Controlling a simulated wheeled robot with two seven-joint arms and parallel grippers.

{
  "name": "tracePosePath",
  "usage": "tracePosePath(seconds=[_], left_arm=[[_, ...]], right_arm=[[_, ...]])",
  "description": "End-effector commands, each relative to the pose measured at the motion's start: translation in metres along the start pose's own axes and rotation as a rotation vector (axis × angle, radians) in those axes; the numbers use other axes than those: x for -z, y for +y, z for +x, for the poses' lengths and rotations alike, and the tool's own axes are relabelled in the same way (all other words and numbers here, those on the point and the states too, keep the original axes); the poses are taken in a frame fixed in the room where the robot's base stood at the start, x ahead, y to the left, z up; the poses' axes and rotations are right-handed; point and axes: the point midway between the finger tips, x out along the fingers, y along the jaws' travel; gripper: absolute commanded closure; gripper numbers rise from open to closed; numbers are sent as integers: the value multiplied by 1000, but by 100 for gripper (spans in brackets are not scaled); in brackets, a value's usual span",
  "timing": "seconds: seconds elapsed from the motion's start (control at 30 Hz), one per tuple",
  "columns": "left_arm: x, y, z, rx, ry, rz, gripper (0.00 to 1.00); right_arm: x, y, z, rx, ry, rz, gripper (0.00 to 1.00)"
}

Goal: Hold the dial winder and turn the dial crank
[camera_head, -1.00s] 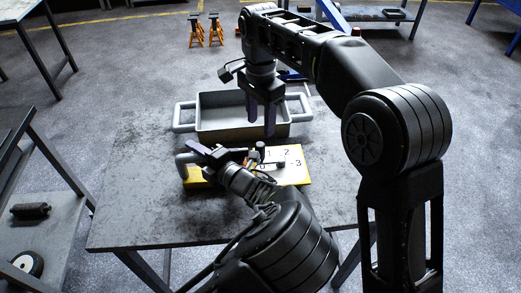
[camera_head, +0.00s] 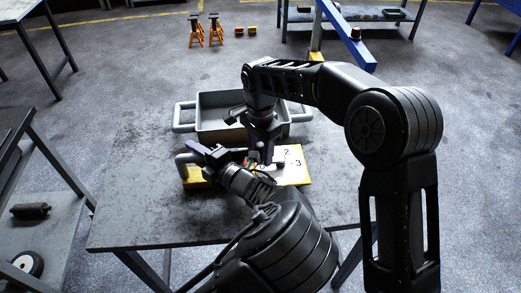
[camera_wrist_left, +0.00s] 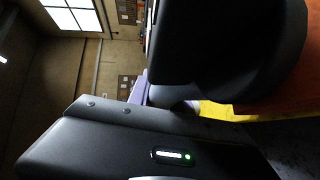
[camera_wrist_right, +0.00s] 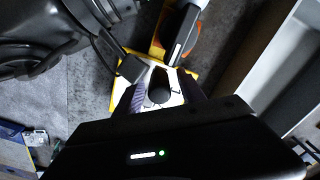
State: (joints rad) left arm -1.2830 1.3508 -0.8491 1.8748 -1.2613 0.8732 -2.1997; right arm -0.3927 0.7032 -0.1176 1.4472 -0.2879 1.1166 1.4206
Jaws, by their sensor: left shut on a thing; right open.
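The dial winder has a yellow base (camera_head: 304,180) and a white face with black numbers (camera_head: 293,168); it lies on the grey table. Its grey handle (camera_head: 182,165) is at its left end. My left gripper (camera_head: 203,153) is shut on this handle, which shows in the left wrist view (camera_wrist_left: 172,99) beside a purple finger. My right gripper (camera_head: 262,155) is open and points down over the dial. In the right wrist view the dark round knob of the dial crank (camera_wrist_right: 158,88) shows between its two purple fingers. Contact cannot be told. My arms hide much of the winder.
A grey tray (camera_head: 205,133) with side handles stands just behind the winder on the table (camera_head: 140,200). The table's left and front are clear. A side shelf (camera_head: 55,235) with a wheel stands at left. Orange jack stands (camera_head: 215,32) are on the floor behind.

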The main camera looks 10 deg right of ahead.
Motion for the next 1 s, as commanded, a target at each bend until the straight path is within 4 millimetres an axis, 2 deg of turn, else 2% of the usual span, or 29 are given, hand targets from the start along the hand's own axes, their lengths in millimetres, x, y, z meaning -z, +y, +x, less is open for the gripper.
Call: tracePosePath(seconds=[0.17,0.73,1.0], left_arm=[[0,-1,0,2,0,1,100],[0,-1,0,1,-1,1,100],[0,-1,0,1,-1,1,100]], right_arm=[[0,0,0,0,0,0,54],[0,0,0,0,0,0,100],[0,0,0,0,0,0,100]])
